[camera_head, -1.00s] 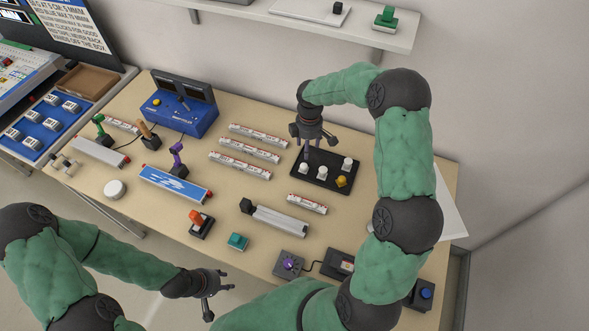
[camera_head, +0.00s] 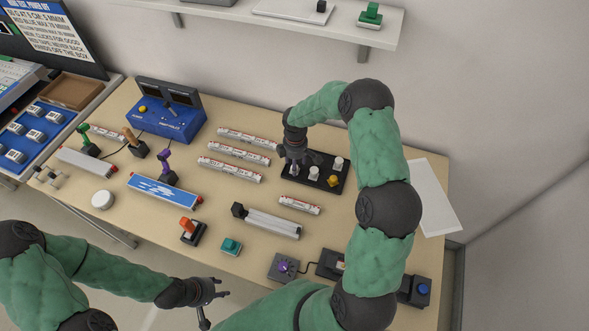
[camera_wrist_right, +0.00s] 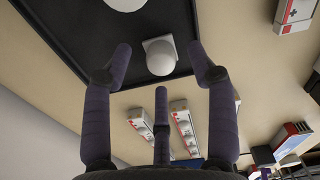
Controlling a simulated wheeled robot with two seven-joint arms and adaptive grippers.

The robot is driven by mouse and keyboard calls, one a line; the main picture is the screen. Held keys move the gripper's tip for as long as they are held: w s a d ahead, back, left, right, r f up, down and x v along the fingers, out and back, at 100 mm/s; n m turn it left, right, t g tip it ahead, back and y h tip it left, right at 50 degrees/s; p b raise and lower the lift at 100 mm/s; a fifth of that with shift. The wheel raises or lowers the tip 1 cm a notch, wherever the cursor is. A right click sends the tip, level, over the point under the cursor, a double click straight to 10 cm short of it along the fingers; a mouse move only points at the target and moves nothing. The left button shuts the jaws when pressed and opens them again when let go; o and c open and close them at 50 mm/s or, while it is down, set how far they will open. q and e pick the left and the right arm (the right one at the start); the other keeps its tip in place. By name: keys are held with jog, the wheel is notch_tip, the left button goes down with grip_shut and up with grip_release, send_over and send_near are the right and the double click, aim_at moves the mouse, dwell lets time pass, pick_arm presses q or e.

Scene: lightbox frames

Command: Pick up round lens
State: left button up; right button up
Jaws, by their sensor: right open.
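In the right wrist view a white round lens (camera_wrist_right: 160,57) on a square base sits near the edge of the black tray (camera_wrist_right: 85,45). My right gripper (camera_head: 296,168) is over the tray's left end and hides what is under it. In the right wrist view my right gripper (camera_wrist_right: 163,75) is open, its fingers apart around the lens's place in the picture. My left gripper (camera_head: 217,305) is open and empty at the table's front edge.
White-and-red boxes (camera_head: 230,169) lie left of the tray, and another (camera_head: 299,205) lies in front. A grey bar (camera_head: 270,222), a blue console (camera_head: 165,118) and joysticks (camera_head: 166,165) stand around. A shelf (camera_head: 300,22) hangs above the table.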

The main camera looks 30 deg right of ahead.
jog(key=shift+f, duration=0.6)
jog(key=c, duration=1)
jog(key=shift+o, duration=0.2)
jog(key=shift+r, duration=0.1)
